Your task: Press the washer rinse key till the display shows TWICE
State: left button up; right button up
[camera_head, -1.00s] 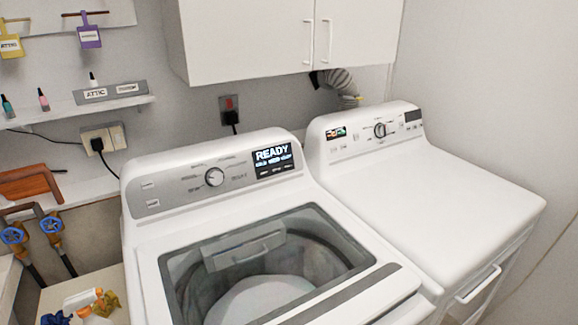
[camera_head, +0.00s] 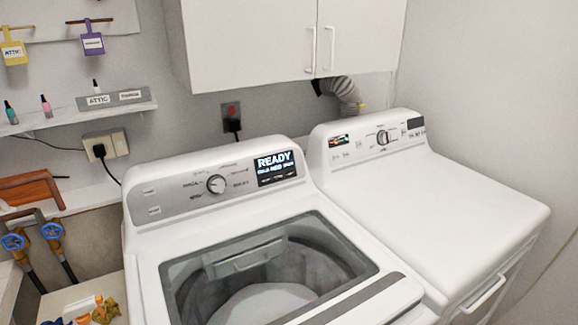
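The white top-loading washer (camera_head: 148,262) stands in the lower middle with its glass lid (camera_head: 330,268) closed. The display reads READY in large letters, with a smaller line below that looks like COLD, MED and a third word too small to be sure of. A row of small keys runs along the display's lower edge; their labels are too small to read. Neither of my grippers shows in the head view.
A white dryer (camera_head: 450,200) stands close against the washer's right side. White cabinets (camera_head: 275,50) hang above. At left are a shelf (camera_head: 60,119), blue valve handles (camera_head: 14,242) and small items on a low surface (camera_head: 105,285). The space above the washer is clear.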

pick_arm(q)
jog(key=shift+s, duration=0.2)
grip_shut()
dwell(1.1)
